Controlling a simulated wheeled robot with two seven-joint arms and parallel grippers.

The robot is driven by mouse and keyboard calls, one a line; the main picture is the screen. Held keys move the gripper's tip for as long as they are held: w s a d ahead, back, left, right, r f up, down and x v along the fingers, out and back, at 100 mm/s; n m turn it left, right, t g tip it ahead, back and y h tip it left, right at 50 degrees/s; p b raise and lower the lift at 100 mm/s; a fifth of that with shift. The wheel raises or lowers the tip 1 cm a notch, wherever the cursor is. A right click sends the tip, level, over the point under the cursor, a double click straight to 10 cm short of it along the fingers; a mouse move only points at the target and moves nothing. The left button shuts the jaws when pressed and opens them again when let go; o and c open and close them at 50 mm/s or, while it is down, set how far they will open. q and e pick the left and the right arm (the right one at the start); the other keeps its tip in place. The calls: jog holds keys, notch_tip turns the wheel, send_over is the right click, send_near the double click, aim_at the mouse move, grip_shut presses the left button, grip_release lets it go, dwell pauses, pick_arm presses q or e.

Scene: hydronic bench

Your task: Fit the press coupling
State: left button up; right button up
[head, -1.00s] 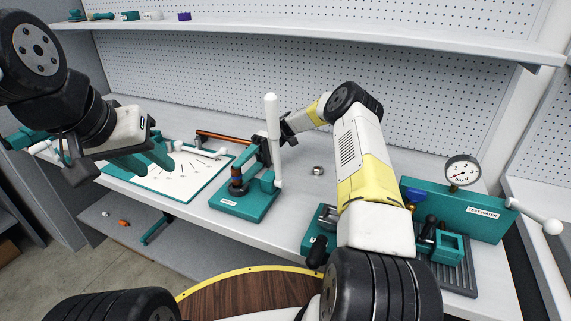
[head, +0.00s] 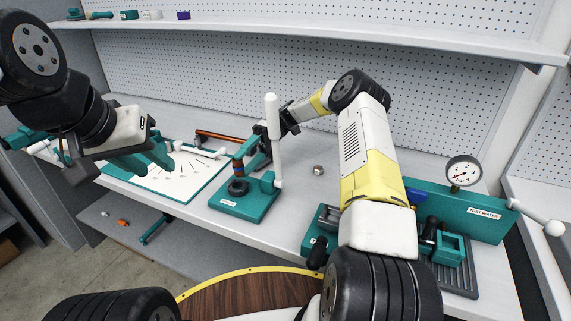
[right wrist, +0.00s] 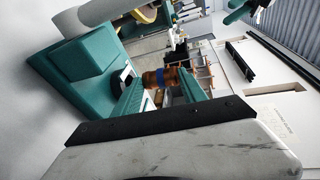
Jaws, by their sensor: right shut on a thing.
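My right gripper (head: 256,158) is shut on the press coupling (head: 238,168), a small copper-coloured fitting with a blue band. The coupling also shows between the teal fingertips in the right wrist view (right wrist: 160,77). In the head view it is just above the black ring (head: 238,187) of the teal press stand (head: 240,207), which has a white upright lever (head: 274,130). Whether the coupling still touches the ring is unclear. My left gripper (head: 143,162) looks open and empty, above the left end of the white board.
The teal-edged white board (head: 185,178) lies left of the stand, with a copper pipe (head: 218,137) behind it. A small metal fitting (head: 318,170) lies loose to the right. The teal test station with its gauge (head: 464,171) stands at the right. A shelf (head: 300,42) runs above the bench.

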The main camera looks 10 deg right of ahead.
jog(key=shift+a+r, duration=0.15)
jog(key=shift+r, duration=2.75)
jog(key=shift+f, duration=0.15)
jog(key=shift+y, duration=0.4)
jog(key=shift+s+a+f, duration=0.15)
jog(key=shift+f, duration=1.85)
jog(key=shift+s+a+f, duration=0.1)
jog(key=shift+f, duration=1.9)
